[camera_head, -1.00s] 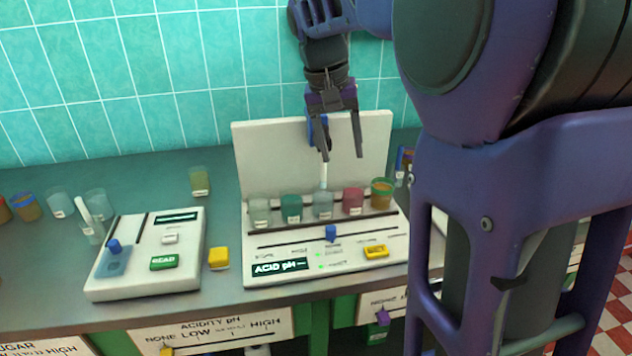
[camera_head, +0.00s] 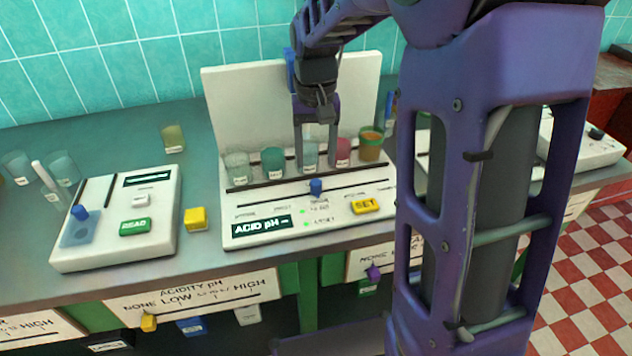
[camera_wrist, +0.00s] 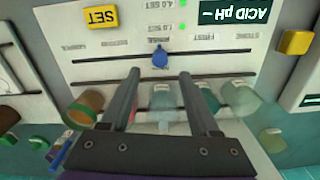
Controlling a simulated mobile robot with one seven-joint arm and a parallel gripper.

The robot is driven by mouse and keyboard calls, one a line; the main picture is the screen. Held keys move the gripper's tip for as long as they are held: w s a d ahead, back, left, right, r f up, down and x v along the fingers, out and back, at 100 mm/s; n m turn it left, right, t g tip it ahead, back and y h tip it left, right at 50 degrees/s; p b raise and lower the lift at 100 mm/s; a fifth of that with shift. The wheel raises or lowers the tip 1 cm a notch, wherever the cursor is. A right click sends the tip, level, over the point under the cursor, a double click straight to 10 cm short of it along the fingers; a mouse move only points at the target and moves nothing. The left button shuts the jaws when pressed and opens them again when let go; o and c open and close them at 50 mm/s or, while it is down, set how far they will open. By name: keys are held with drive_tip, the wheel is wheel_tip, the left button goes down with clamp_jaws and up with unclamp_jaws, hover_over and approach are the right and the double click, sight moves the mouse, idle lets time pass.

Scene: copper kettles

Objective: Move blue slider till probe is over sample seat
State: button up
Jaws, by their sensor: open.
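The blue slider (camera_head: 316,187) stands on the dark slot of the white acid pH station (camera_head: 240,205), around the middle of the slot. In the wrist view the blue slider (camera_wrist: 160,58) shows just beyond my fingertips, centred between them. My gripper (camera_head: 316,164) points down over the jar row, behind the slider. Its fingers are apart and empty in the wrist view (camera_wrist: 160,76). A blue part (camera_head: 290,70) shows beside my wrist against the back panel. The probe's white rod is hidden behind my gripper. I cannot tell which place is the sample seat.
A row of jars stands behind the slot, including a green jar (camera_head: 273,160), a red jar (camera_head: 344,152) and an orange jar (camera_head: 371,147). A yellow SET button (camera_head: 366,205) lies right of the slider. A second white device (camera_head: 105,240) stands at left.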

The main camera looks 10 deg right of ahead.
sight(316, 181)
wheel_tip(316, 181, down, 7)
drive_tip(key=shift+r+b, duration=0.1)
drive_tip(key=shift+b, duration=0.4)
clamp_jaws()
idle(1.2)
